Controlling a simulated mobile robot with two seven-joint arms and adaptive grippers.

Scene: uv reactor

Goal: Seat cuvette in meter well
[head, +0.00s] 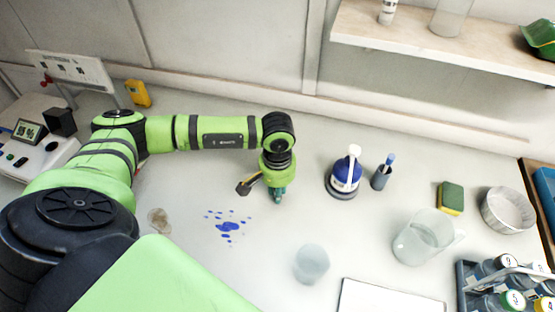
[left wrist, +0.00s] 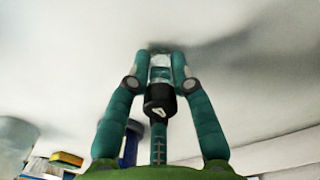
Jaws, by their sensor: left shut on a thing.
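My left gripper (head: 278,192) points down over the middle of the bench, left of the blue-labelled bottle. In the left wrist view its teal fingers (left wrist: 160,62) are shut on a small clear piece, which I take to be the cuvette (left wrist: 160,73). A dark part with a pale mark lies just below it in that picture. The fingers hide the cuvette in the head view. The white meter (head: 40,160) stands at the far left, with a small lit display and a dark block (head: 61,122) on top. I cannot make out its well. My right gripper is out of view.
Blue drops (head: 229,227) lie on the bench near the gripper. A blue-labelled bottle (head: 346,176), a grey holder (head: 380,178), a clear cup (head: 311,264), a beaker (head: 424,236) and a vial rack (head: 467,283) stand to the right. My left arm spans the left side.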

